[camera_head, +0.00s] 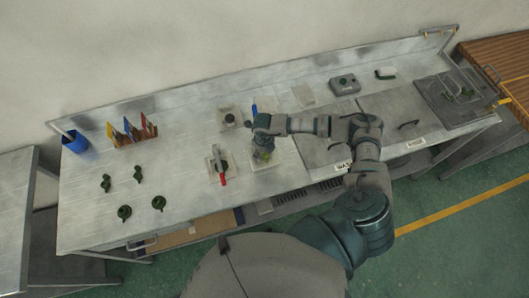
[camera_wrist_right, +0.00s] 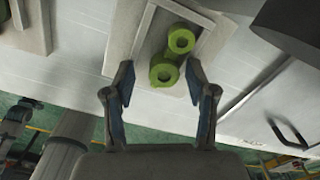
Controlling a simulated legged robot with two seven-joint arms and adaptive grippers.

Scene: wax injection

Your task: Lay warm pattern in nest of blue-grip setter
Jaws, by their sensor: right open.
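My right gripper (camera_head: 264,152) is over a pale plate (camera_head: 284,156) near the middle of the bench. A blue grip (camera_head: 254,109) shows just behind it; my gripper hides how it joins the plate. In the right wrist view my right gripper (camera_wrist_right: 160,78) is open, its fingers apart. A lime-green pattern (camera_wrist_right: 163,73) with two ring ends lies in the raised-edged nest of the plate (camera_wrist_right: 121,38), just beyond and between the fingertips. I cannot tell if a finger touches it. My left gripper is not in view.
A setter with a red grip (camera_head: 222,180) stands left of my gripper. Several dark green pieces (camera_head: 124,212) stand at the left, before a rack of coloured wedges (camera_head: 133,130) and a blue cup (camera_head: 75,141). Grey lids with handles (camera_head: 395,118) lie to the right.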

